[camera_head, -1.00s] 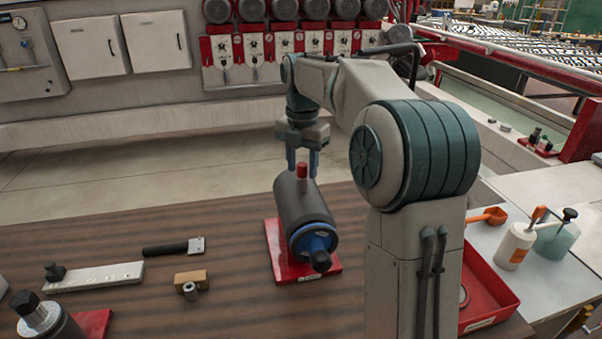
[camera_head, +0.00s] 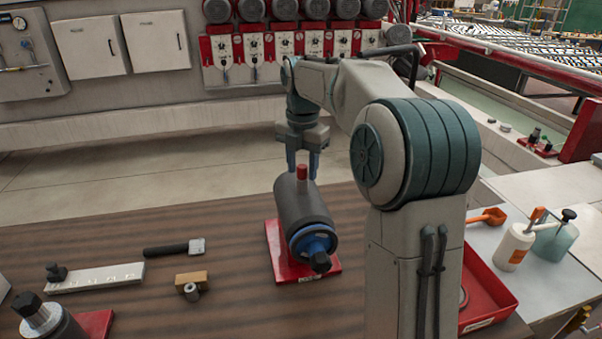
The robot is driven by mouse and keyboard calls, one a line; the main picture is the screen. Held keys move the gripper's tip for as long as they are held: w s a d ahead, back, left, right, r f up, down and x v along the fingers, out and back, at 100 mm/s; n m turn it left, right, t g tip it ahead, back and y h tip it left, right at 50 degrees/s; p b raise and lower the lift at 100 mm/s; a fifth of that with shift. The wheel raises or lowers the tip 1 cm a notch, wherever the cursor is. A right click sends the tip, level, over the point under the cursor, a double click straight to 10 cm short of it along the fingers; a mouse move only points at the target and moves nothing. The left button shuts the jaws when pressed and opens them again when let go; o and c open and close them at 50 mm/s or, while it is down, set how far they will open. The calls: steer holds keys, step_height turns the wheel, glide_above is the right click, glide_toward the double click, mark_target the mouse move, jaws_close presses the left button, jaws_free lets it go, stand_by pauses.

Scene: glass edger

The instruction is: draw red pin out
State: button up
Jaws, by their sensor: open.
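The red pin (camera_head: 302,172) stands upright out of the top of a dark grey cylinder (camera_head: 297,208). The cylinder has a blue ring and a black knob at its near end and rests on a red base plate (camera_head: 327,272). My gripper (camera_head: 302,168) points down with its two blue fingers open, one to each side of the pin in the picture. The fingertips are at about the height of the pin's top. I cannot tell whether they touch it or stand a little behind it.
On the wooden table (camera_head: 180,245) are a metal bar with holes (camera_head: 100,278), a black-handled tool (camera_head: 170,249), a small brown block (camera_head: 191,278) and a second cylinder (camera_head: 52,322). A red tray (camera_head: 490,300) and bottles (camera_head: 514,246) stand right of my arm.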

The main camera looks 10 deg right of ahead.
mark_target(302, 166)
jaws_close()
steer(key=shift+r+p, duration=0.65)
steer(key=shift+p, duration=0.05)
stand_by(0.6)
steer(key=shift+r+p, duration=2.45)
steer(key=shift+r, duration=0.2)
steer(key=shift+r, duration=0.1)
step_height(302, 166, up, 2)
steer(key=shift+r+p, duration=0.15)
steer(key=shift+p, duration=0.9)
steer(key=shift+r, duration=0.75)
